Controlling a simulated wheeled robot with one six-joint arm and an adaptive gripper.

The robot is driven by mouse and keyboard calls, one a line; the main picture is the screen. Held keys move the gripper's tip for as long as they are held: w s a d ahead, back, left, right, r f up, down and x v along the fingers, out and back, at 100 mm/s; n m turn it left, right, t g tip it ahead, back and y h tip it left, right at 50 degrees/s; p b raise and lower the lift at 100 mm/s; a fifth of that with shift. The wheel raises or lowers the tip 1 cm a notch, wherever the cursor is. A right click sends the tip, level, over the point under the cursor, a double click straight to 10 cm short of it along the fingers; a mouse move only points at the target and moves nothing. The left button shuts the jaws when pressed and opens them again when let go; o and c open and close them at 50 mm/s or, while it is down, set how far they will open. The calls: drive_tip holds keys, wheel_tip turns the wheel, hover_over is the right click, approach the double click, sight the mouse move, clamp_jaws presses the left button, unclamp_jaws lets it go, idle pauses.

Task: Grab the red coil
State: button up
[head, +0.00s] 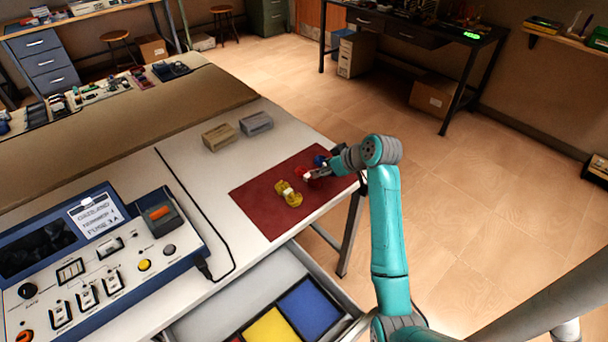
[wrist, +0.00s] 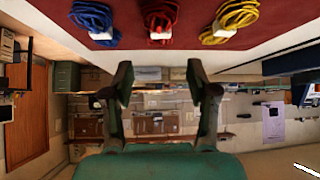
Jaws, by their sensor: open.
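The red coil (wrist: 158,14) lies on a dark red mat (head: 262,197), between the blue coil (wrist: 93,14) and the yellow coil (wrist: 232,14) in the wrist view. Each has a white band. My gripper (wrist: 158,72) is open and empty, its two fingers lined up either side of the red coil's band but apart from it. The yellow coil (head: 289,194) is nearer the camera; the blue coil (head: 320,160) is farther, partly hidden.
Two small boxes, one tan (head: 219,137) and one grey (head: 256,123), stand on the white bench left of the mat. A control console (head: 95,260) fills the front left. An open drawer (head: 345,323) with coloured compartments juts out below the bench.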

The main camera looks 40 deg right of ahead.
sight(308, 175)
drive_tip(key=x, duration=0.3)
drive_tip(key=shift+s+f+x, duration=0.15)
drive_tip(key=shift+x, duration=1.2)
drive_tip(key=shift+s+f+x, duration=0.15)
drive_tip(key=shift+x, duration=1.2)
clamp_jaws()
